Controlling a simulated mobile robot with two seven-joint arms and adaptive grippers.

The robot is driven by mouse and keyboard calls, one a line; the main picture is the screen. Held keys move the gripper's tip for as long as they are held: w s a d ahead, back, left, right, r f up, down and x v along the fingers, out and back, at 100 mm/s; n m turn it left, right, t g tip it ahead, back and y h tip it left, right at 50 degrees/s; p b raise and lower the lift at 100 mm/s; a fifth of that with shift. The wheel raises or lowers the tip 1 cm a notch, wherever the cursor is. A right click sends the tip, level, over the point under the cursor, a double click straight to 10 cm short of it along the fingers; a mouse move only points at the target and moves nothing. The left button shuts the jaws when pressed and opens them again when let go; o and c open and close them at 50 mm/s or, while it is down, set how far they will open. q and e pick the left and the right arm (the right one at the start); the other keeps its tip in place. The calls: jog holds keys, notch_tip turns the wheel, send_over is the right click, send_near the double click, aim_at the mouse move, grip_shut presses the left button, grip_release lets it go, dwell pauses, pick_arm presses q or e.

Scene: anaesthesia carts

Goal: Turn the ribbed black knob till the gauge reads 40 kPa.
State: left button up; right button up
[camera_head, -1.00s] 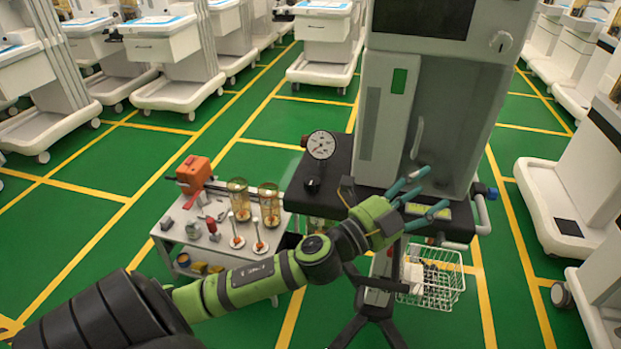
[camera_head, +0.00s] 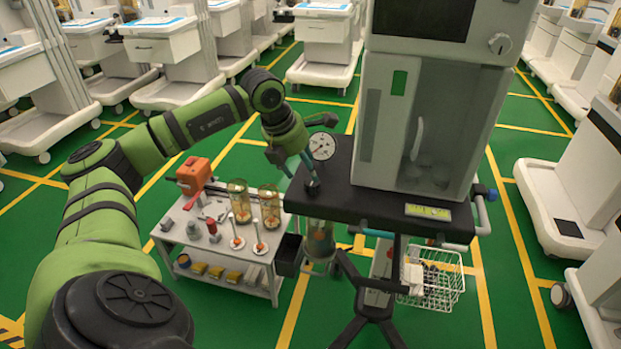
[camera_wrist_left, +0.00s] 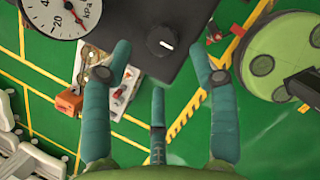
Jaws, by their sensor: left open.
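The ribbed black knob (camera_head: 313,187) stands on the front left corner of the cart's black top. In the left wrist view the knob (camera_wrist_left: 161,42) shows end-on with a white mark, between the fingertips' line of sight. The round white gauge (camera_head: 322,146) stands just behind it. In the wrist view the gauge (camera_wrist_left: 55,17) is cut off at the top; its red needle points to the lower right, below the 20 mark. My left gripper (camera_head: 301,168) is open, its teal fingers pointing down above the knob; contact cannot be told. My right gripper is out of view.
The grey cart cabinet (camera_head: 434,120) rises right of the knob. A low trolley (camera_head: 225,262) with an orange device (camera_head: 194,176) and glass cylinders (camera_head: 269,205) stands to the left. A wire basket (camera_head: 437,283) hangs at the front. Green floor is clear between the carts.

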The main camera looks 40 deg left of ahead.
aim_at(312, 182)
pick_arm(q)
jog(key=shift+p+x, duration=0.35)
jog(key=shift+x, duration=2.35)
jog(key=shift+d, duration=0.1)
jog(key=c, duration=1.1)
